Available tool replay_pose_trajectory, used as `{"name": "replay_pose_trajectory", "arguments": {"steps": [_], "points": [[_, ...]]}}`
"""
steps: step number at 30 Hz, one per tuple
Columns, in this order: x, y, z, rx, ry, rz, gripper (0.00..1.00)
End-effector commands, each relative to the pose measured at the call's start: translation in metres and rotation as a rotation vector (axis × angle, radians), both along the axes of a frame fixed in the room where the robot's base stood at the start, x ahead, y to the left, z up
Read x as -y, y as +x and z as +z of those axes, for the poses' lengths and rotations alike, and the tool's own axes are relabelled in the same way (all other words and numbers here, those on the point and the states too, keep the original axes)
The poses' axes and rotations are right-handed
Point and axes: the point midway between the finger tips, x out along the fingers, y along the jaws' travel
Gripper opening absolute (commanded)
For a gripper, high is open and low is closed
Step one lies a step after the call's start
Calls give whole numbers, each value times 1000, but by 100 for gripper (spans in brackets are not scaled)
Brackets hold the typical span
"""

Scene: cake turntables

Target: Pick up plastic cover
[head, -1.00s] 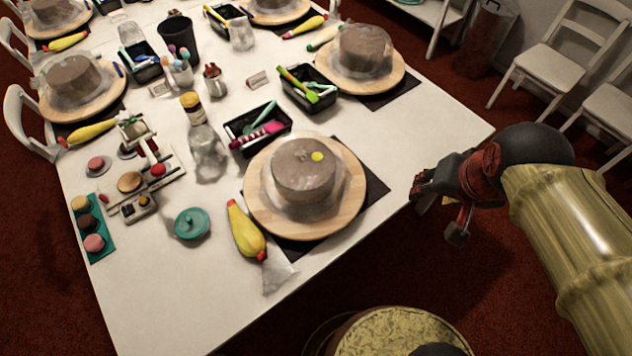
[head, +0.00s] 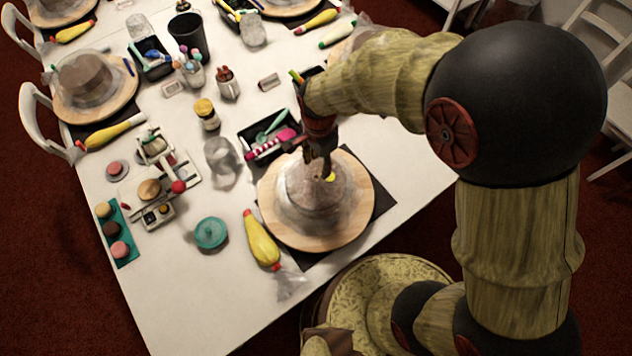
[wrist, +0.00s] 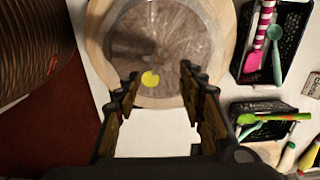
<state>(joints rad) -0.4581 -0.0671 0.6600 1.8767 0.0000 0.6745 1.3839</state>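The clear plastic cover (head: 303,207) sits over a brown cake on a round wooden turntable (head: 356,228) near the table's front edge. In the wrist view, the cover (wrist: 165,45) fills the upper middle, with a yellow spot (wrist: 150,79) on it. My gripper (head: 321,172) is above the cover and points down, hiding part of the cake's top. In the wrist view, my gripper (wrist: 160,72) has its two fingers spread apart, with nothing held between them. The yellow spot lies between the fingertips. I cannot tell whether the fingers touch the cover.
A black tray (head: 262,130) with pink and teal tools stands behind the turntable. A yellow piping bag (head: 261,238) and a teal lid (head: 211,232) lie to its left, and a glass jar (head: 222,160) stands behind left. The front left of the table is clear.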

Motion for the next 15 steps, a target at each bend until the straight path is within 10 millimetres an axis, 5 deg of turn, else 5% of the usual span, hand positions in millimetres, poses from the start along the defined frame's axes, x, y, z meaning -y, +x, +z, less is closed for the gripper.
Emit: {"name": "replay_pose_trajectory", "arguments": {"steps": [15], "points": [[-6,-2,-49,3,1,1,40]]}}
